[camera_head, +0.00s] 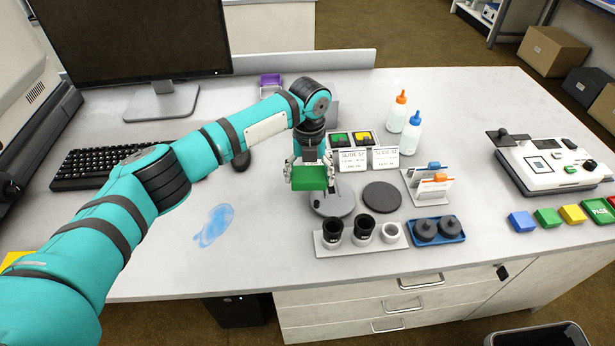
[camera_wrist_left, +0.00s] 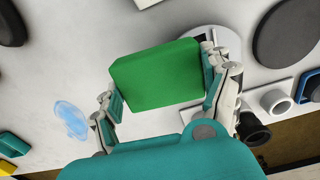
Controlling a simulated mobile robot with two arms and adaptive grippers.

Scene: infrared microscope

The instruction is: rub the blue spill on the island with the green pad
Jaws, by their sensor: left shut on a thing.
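The green pad (camera_head: 308,178) is held between the fingers of my left gripper (camera_head: 311,172), above the island and in front of a round grey disc. In the left wrist view the pad (camera_wrist_left: 157,76) sits between both fingers (camera_wrist_left: 165,95). The blue spill (camera_head: 214,225) is a light blue smear on the bare island top (camera_head: 270,245), left of the gripper and near the front edge. The spill (camera_wrist_left: 71,119) also shows at the left of the left wrist view, apart from the pad. My right gripper is not in view.
A rack with black cylinders (camera_head: 333,232) and a blue tray (camera_head: 437,230) stand right of the spill. A keyboard (camera_head: 105,166) and mouse (camera_head: 241,160) lie behind left. The surface around the spill is clear.

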